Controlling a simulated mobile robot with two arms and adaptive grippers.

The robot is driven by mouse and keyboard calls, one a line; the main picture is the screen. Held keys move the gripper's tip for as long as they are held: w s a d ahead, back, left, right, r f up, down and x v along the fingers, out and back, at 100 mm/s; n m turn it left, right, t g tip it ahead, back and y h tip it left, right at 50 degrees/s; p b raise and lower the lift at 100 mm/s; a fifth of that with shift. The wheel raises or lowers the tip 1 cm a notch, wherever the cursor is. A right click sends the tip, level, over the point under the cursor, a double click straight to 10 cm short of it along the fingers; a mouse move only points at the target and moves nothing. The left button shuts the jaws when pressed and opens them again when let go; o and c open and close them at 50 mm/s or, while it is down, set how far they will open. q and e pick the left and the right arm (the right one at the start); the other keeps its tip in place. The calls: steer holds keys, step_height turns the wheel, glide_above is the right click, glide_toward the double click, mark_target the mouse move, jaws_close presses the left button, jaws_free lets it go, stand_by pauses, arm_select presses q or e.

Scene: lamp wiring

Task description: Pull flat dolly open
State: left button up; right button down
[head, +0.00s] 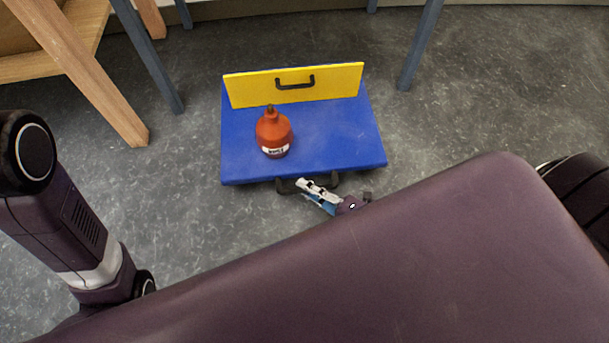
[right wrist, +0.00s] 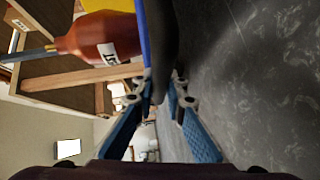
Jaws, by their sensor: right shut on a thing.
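The flat dolly (head: 340,150) is a blue platform on the grey floor. A yellow panel (head: 335,85) with a black handle (head: 294,83) stands up at its far edge. A second black handle (head: 284,187) sits on the near edge. My right gripper (head: 305,185) is shut on this near handle. In the right wrist view my right gripper (right wrist: 162,85) has its fingers on either side of the dark handle (right wrist: 165,40), beside the blue edge. My left arm shows at the left of the head view, but its gripper is out of view.
An orange-red bottle (head: 274,134) with a white label stands on the blue platform, left of its middle; it also shows in the right wrist view (right wrist: 95,38). Wooden legs (head: 85,75) and grey legs (head: 147,55) stand behind and to the left. The floor right of the dolly is clear.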

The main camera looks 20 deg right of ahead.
steer(key=shift+s+a, duration=0.2)
steer(key=shift+s, duration=0.45)
steer(key=c, duration=1.9)
jaws_free()
steer(key=shift+c, duration=0.2)
steer(key=v, duration=1.2)
